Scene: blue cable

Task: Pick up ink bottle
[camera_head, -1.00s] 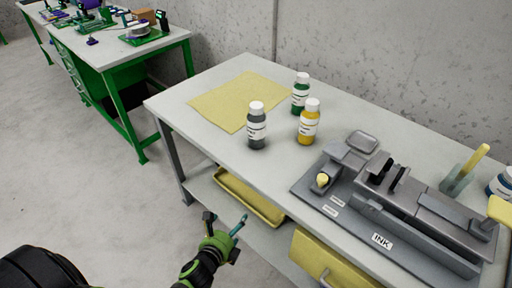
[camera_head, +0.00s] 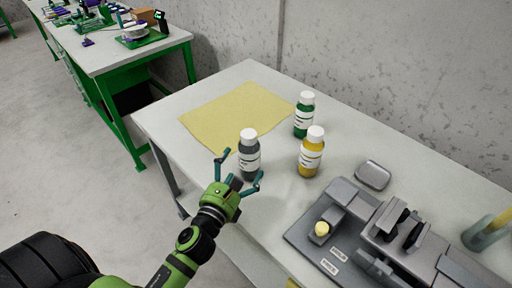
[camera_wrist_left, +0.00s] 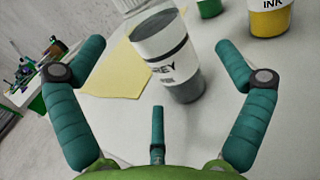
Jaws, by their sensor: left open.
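A grey ink bottle (camera_head: 249,158) with a white cap stands upright on the table near its front edge. A green ink bottle (camera_head: 304,115) and a yellow ink bottle (camera_head: 311,152) stand behind it and to its right. My left gripper (camera_head: 238,174) is open and empty just in front of the grey bottle, its fingers spread to either side. In the left wrist view the grey bottle (camera_wrist_left: 172,62) shows between and beyond the fingertips, its label partly reading "EY". My right gripper is not in view.
A yellow cloth (camera_head: 235,113) lies flat behind the grey bottle. A grey machine (camera_head: 365,235) fills the table at the right, with a small metal dish (camera_head: 372,175) behind it. A concrete wall borders the table's back. A green workbench (camera_head: 125,60) stands at the far left.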

